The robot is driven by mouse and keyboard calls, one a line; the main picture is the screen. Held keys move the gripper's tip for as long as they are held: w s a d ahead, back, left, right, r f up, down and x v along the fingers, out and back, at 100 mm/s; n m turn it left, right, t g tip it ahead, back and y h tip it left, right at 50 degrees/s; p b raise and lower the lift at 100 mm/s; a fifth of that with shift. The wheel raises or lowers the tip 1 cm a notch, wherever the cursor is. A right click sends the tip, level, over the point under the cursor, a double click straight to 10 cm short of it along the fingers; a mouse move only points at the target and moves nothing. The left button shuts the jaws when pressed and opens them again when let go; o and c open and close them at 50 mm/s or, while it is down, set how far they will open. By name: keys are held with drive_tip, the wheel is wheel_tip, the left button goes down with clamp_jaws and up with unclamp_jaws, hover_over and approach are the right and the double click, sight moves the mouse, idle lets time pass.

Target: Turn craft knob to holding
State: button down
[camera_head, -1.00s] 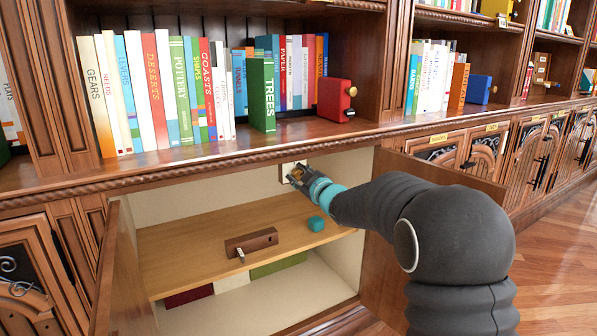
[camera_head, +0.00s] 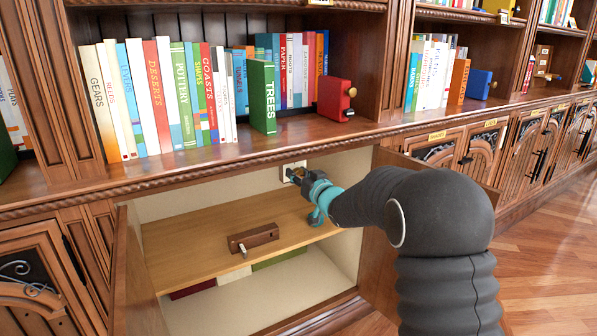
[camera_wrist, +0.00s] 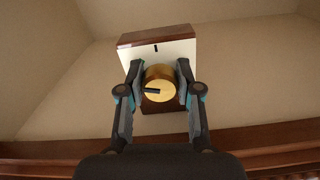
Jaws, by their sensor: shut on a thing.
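The craft knob (camera_wrist: 159,84) is a round brass knob with a dark pointer line, on a cream and brown plate (camera_wrist: 181,50) on the cabinet's inner back wall. In the wrist view the pointer lies roughly level, toward the left, while a dark mark (camera_wrist: 156,48) sits on the plate above the knob. My gripper (camera_wrist: 159,90) is shut on the knob, one finger at each side. In the head view my gripper (camera_head: 302,180) reaches into the open cabinet to the plate (camera_head: 290,167), and it hides the knob there.
A wooden shelf (camera_head: 190,245) inside the cabinet carries a brown block with a small lever (camera_head: 253,238). Open doors stand at the cabinet's left (camera_head: 135,280) and right (camera_head: 378,265). Books and a red box (camera_head: 336,98) stand on the ledge above.

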drive_tip(key=shift+m, duration=0.4)
drive_tip(key=c, duration=0.8)
unclamp_jaws()
drive_tip(key=shift+o, duration=0.2)
drive_tip(key=v, duration=1.2)
drive_tip(key=shift+f, duration=0.1)
